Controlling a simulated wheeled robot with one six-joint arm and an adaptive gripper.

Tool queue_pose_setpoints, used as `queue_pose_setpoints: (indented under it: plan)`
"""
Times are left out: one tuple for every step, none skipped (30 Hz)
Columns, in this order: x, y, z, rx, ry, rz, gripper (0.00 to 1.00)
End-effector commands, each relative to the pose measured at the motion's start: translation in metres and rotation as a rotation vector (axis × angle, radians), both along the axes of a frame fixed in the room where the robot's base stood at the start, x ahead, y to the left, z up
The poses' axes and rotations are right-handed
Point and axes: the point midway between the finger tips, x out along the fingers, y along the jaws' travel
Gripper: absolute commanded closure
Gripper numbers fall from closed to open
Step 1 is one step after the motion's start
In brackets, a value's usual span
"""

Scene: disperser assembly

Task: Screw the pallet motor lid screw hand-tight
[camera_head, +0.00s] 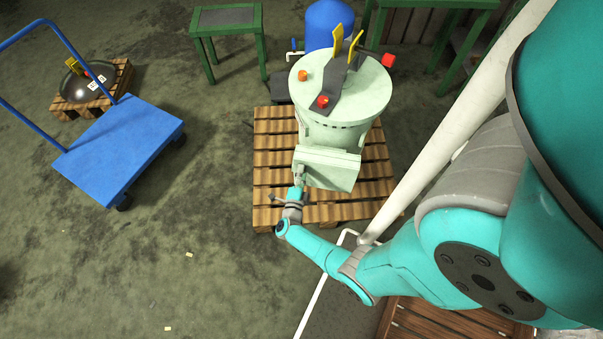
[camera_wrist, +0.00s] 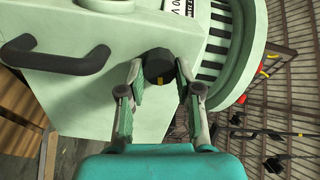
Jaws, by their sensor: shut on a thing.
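The pale green motor (camera_head: 345,105) stands upright on a wooden pallet (camera_head: 268,165). Its box-shaped lid (camera_head: 330,168) sits on the near side, and it fills much of the wrist view (camera_wrist: 80,90). The lid screw is a dark round knob (camera_wrist: 158,66) with a small yellow mark, at the lid's edge beside the slotted body. My gripper (camera_wrist: 158,75) is shut on this knob, one finger on each side. In the head view my gripper (camera_head: 298,178) is at the lid's left front corner. The screw's shaft is hidden, so its depth cannot be told.
A black handle (camera_wrist: 55,60) sticks out of the lid left of my gripper. A blue cart (camera_head: 120,145) and a small pallet with a dark dome (camera_head: 82,85) stand at the left. Green tables (camera_head: 227,20) and a blue tank (camera_head: 330,22) are behind. The floor left of the pallet is mostly clear.

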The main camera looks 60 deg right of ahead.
Motion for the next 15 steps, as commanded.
queue_pose_setpoints:
  plan:
    - [-0.0005, 0.0001, -0.0008, 0.012, -0.041, 0.000, 1.00]
    - [-0.0006, 0.0001, -0.0009, 0.019, -0.067, 0.000, 1.00]
    - [-0.0006, 0.0000, -0.0011, 0.029, -0.103, 0.000, 1.00]
    - [-0.0006, 0.0000, -0.0012, 0.036, -0.128, 0.000, 1.00]
    - [-0.0007, 0.0001, -0.0013, 0.043, -0.153, 0.000, 1.00]
    - [-0.0007, 0.0000, -0.0015, 0.052, -0.185, 0.000, 1.00]
    - [-0.0007, 0.0001, -0.0016, 0.058, -0.209, 0.000, 1.00]
    - [-0.0008, 0.0001, -0.0017, 0.065, -0.232, 0.000, 1.00]
    - [-0.0007, 0.0001, -0.0018, 0.072, -0.261, 0.000, 1.00]
    - [-0.0007, 0.0001, -0.0019, 0.078, -0.282, 0.000, 1.00]
    - [-0.0007, 0.0001, -0.0020, 0.083, -0.301, 0.000, 1.00]
    - [-0.0008, 0.0001, -0.0021, 0.090, -0.326, 0.000, 1.00]
    - [-0.0008, 0.0001, -0.0022, 0.095, -0.344, 0.000, 1.00]
    - [-0.0008, 0.0001, -0.0023, 0.099, -0.360, 0.000, 1.00]
    - [-0.0007, 0.0001, -0.0024, 0.104, -0.380, 0.000, 1.00]
